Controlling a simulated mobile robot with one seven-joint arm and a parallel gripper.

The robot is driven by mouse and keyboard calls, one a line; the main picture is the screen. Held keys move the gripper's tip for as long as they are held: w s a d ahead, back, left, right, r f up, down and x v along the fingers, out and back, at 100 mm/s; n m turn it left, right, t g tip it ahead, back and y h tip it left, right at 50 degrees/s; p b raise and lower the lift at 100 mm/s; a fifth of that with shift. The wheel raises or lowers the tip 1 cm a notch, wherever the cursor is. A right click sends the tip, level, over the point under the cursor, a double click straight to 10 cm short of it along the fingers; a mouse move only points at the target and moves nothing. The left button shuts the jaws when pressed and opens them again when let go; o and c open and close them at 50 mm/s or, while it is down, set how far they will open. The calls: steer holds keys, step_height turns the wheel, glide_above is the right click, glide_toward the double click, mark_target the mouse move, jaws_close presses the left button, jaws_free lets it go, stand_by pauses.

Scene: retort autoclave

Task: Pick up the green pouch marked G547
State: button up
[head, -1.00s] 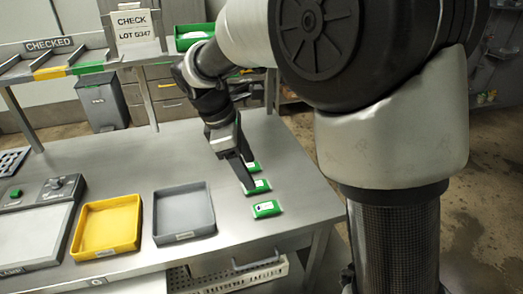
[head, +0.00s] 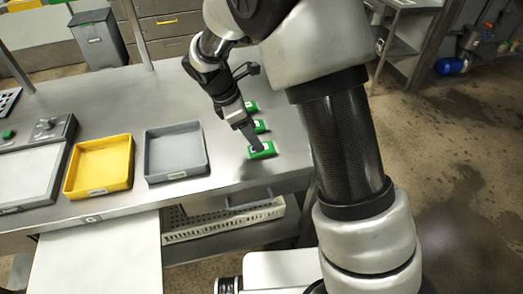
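Three green pouches with white labels lie in a row near the right end of the steel table: a far one (head: 251,106), a middle one (head: 261,127) and a front one (head: 265,151). Their markings are too small to read, so I cannot tell which is G547. My gripper (head: 255,145) points down, with its dark fingertips at the front pouch and covering part of it. I cannot tell whether they touch it, or whether the fingers are apart or closed. The front pouch appears to lie on the table.
A grey tray (head: 205,168) and a yellow tray (head: 72,184) stand left of the pouches. A panel with a green button (head: 8,134) is at the far left. A white perforated basket (head: 278,233) sits below the table's front edge. Bare tabletop lies behind the trays.

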steer(key=shift+b+x, duration=0.3)
steer(key=shift+x, duration=2.7)
steer(key=shift+d, duration=0.1)
steer(key=c, duration=0.8)
